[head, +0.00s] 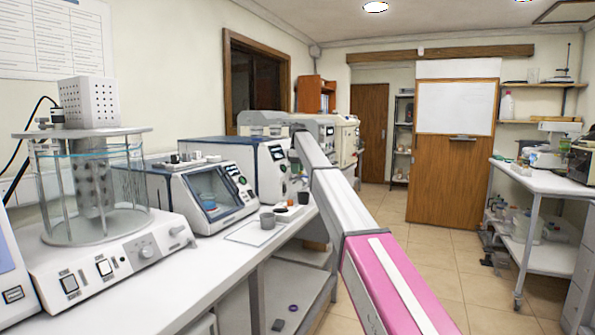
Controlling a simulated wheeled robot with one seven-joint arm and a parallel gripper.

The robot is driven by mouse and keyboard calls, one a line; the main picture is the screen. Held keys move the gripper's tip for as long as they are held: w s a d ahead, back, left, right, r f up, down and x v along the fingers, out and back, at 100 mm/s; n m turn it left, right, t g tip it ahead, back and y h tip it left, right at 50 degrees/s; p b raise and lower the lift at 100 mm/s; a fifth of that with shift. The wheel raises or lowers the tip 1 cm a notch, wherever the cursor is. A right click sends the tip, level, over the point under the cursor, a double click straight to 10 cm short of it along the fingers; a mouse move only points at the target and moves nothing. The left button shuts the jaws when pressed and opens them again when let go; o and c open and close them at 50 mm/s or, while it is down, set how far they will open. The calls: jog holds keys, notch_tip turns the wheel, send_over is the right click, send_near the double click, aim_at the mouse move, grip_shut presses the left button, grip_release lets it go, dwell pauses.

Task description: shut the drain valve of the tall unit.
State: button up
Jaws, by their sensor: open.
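A tall glass cylinder unit (95,190) stands at the left on a white base with switches and a knob. A perforated metal box (84,102) sits on top of it. A small grey fitting (179,231) sticks out at the right side of its base; I cannot tell whether this is the drain valve, or its position. My arm reaches from the bottom right toward the instruments further along the bench. My gripper (295,160) is small and dark at its far end, open, well away from the glass unit. Its fingers are hard to make out.
A blue-and-white instrument with a window (212,195) stands right of the glass unit, with more instruments behind. The tiled floor (440,265) is open toward a side table (545,183) at right.

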jog(key=shift+f, duration=0.1)
grip_shut()
jog(key=shift+m, duration=0.3)
jog(key=m, duration=0.3)
jog(key=shift+m, duration=0.4)
jog(key=m, duration=0.9)
jog(key=shift+m, duration=2.2)
